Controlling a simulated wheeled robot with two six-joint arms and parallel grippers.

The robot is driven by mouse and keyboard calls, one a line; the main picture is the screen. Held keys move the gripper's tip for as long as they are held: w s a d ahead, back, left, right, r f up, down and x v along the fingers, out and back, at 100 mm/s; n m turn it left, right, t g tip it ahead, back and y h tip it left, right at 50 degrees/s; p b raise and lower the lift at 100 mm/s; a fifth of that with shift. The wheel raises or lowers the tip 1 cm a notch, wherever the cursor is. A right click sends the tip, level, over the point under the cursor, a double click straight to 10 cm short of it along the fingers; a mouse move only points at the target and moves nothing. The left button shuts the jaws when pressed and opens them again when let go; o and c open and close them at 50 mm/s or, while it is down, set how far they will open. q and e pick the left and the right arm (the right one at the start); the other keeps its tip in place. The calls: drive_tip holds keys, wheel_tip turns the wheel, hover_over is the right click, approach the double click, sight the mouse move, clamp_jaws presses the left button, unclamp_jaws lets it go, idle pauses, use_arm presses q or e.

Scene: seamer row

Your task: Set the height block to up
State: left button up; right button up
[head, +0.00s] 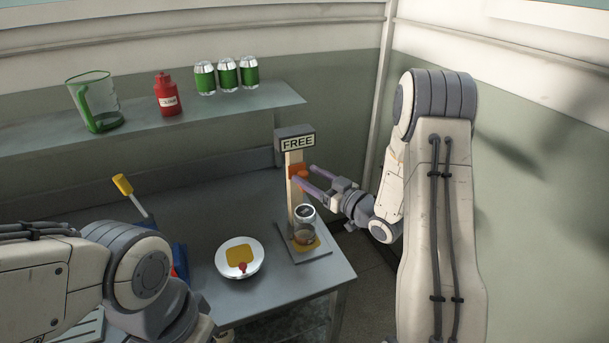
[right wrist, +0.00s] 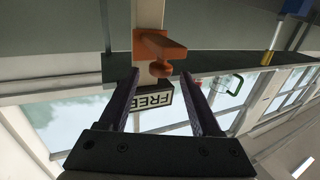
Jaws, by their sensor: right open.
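The orange height block (head: 297,171) sits on a pale upright post (head: 295,202), partway up and below a dark head with a FREE sign (head: 297,143). My right gripper (head: 307,176) is open beside the block. In the right wrist view the block (right wrist: 152,45) and its rounded knob (right wrist: 160,69) show just ahead of and between the open fingertips (right wrist: 160,77); I cannot tell whether they touch. A can (head: 304,214) stands at the post's foot over the base plate (head: 315,257). My left arm shows at lower left; its gripper is out of view.
A white dish with a yellow patch (head: 251,246) stands left of the base plate. A yellow-handled lever (head: 123,184) rises at left. The back shelf (head: 200,111) holds a green jug (head: 95,102), a red bottle (head: 167,95) and green cans (head: 228,76).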

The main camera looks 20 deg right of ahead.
drive_tip(key=b+v, duration=0.1)
drive_tip(key=v, duration=0.6)
drive_tip(key=shift+s+d+b, duration=0.15)
drive_tip(key=shift+s+b, duration=0.15)
drive_tip(key=shift+s, duration=0.05)
wheel_tip(320, 180, down, 5)
drive_tip(key=w+m+g+h, duration=0.1)
drive_tip(key=w+g+h, duration=0.1)
drive_tip(key=g+h, duration=0.25)
drive_tip(key=s+a+f+m+g+h, duration=0.2)
drive_tip(key=s+a+m+g+h, duration=0.15)
drive_tip(key=s+g, duration=0.4)
drive_tip(key=s+a+r+n+g, duration=0.2)
drive_tip(key=s+a+n, duration=0.1)
drive_tip(key=s+a, duration=0.6)
drive_tip(key=s+a+r+n+g+y, duration=0.1)
drive_tip(key=s+a+r+n+g, duration=0.1)
drive_tip(key=s+a, duration=0.7)
drive_tip(key=s+r+n, duration=0.1)
drive_tip(key=s+n, duration=0.1)
drive_tip(key=s, duration=0.2)
drive_tip(key=shift+a+r+y, duration=0.3)
drive_tip(key=shift+a, duration=0.05)
